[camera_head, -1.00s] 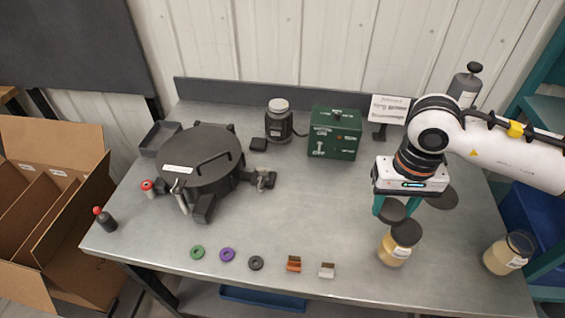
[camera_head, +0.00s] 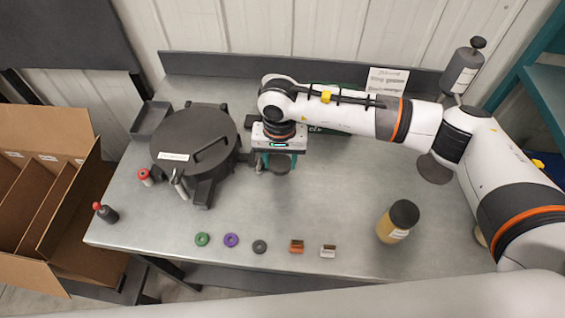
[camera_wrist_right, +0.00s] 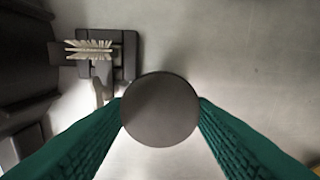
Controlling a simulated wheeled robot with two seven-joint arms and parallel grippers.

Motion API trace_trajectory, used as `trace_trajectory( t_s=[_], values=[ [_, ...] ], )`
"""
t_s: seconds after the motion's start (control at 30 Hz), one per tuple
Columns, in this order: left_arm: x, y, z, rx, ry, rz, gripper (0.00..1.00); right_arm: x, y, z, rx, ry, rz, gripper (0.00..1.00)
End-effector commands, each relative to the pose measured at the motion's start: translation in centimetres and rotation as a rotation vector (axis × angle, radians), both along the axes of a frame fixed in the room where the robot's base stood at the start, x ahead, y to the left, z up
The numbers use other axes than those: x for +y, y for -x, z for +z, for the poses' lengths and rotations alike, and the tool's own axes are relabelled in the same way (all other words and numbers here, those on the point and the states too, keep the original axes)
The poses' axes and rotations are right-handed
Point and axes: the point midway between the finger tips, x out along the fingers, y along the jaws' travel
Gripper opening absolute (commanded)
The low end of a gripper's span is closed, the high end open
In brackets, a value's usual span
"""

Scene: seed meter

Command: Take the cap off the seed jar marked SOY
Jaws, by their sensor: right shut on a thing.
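A jar with tan contents (camera_head: 388,230) and a black cap (camera_head: 404,213) stands on the right part of the table. Its label is too small to read. My right gripper (camera_head: 278,166) is over the table just right of the round black seed meter. Its teal fingers are shut on a dark round cap-like disc (camera_head: 280,161), which also shows between the fingers in the right wrist view (camera_wrist_right: 160,110). Whether anything hangs under the disc is hidden. A second jar is almost wholly hidden behind my right arm. My left gripper is not in view.
The black seed meter (camera_head: 190,140) stands at left. A green box (camera_head: 325,130) is mostly hidden behind my right arm. A dark disc (camera_head: 435,170) lies at right. Rings and small blocks line the front edge. The table's middle is clear. A brush-like part (camera_wrist_right: 90,50) lies near the disc.

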Motion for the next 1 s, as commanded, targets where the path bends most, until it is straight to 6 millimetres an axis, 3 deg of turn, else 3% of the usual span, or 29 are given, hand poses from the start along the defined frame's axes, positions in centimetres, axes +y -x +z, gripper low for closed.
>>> trace_trajectory(
  t_s=[0.3, 0.73, 0.77, 0.8, 1.0],
  values=[
    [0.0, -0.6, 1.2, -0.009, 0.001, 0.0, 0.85, 0.0, 0.1, -3.6, 0.002, 0.001, 0.0, 0.21],
    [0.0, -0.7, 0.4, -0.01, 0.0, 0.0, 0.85, 0.0, 0.0, -4.3, -0.001, 0.0, 0.001, 0.21],
    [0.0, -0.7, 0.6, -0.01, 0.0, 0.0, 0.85, 0.0, 0.0, -4.1, -0.001, 0.0, 0.001, 0.54],
    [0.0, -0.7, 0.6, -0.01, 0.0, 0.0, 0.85, 0.0, 0.0, -4.1, -0.001, 0.0, 0.001, 0.58],
    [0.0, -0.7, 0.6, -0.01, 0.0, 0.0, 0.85, 0.0, 0.0, -4.1, 0.0, 0.0, 0.001, 0.58]
  ],
)
